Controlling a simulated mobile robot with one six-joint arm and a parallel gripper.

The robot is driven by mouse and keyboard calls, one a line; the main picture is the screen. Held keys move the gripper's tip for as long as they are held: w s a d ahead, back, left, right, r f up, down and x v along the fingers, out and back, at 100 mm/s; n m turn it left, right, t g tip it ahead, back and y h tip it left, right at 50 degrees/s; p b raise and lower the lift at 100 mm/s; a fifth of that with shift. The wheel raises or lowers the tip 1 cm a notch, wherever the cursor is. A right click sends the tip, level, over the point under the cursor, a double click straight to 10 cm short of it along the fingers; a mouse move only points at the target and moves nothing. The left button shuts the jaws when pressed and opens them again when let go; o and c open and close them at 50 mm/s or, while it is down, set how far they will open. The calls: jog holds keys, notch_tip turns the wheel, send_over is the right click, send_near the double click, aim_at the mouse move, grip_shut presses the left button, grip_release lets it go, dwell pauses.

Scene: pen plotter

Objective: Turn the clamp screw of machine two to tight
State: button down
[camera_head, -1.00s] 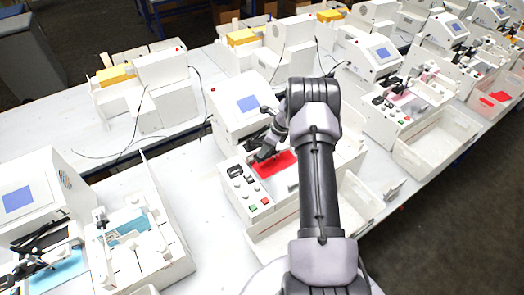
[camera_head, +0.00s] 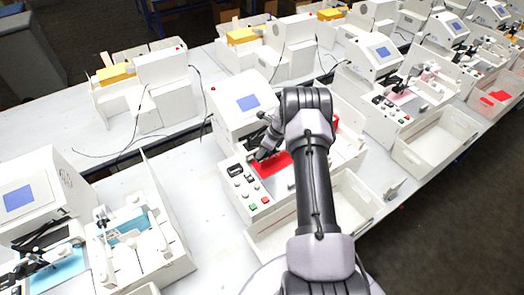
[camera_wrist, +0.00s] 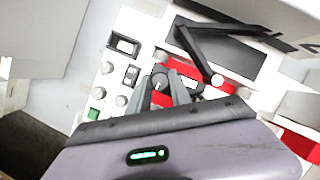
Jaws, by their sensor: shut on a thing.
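Machine two, as I take it, is the white plotter (camera_head: 238,118) with a blue screen behind my arm, with a red sheet (camera_head: 273,168) on its bed. My gripper (camera_head: 262,154) is down at this machine, beside the red sheet's left end. In the wrist view my gripper (camera_wrist: 161,88) is shut on a small dark round knob with a pale mark, which looks like the clamp screw (camera_wrist: 158,80). The fingers stand on either side of it and hide part of it. A black pen arm (camera_wrist: 200,52) ends just right of the fingers.
A control panel (camera_head: 247,192) with knobs and red and green buttons lies left of the red sheet. An empty white bin (camera_head: 350,205) stands in front. A neighbouring machine (camera_head: 125,225) with a blue sheet is at left. Bare white table lies between them.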

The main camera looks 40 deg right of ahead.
jog(key=shift+a+m+h, duration=0.1)
jog(key=shift+m+h, duration=0.3)
jog(key=shift+m, duration=0.7)
jog(key=shift+r+m+t+h, duration=0.15)
jog(key=shift+m+t+h, duration=0.25)
jog(key=shift+m, duration=0.8)
jog(key=m+h+p, duration=0.1)
jog(key=m+p, duration=0.2)
jog(key=shift+a+r, duration=0.1)
jog(key=shift+a, duration=0.05)
jog(key=m+p, duration=0.1)
jog(key=p, duration=0.1)
jog(key=shift+h+p, duration=0.4)
jog(key=shift+f+m, duration=0.25)
jog(key=shift+m, duration=0.05)
jog(key=c, duration=1.2)
grip_release()
jog(key=shift+o, duration=0.2)
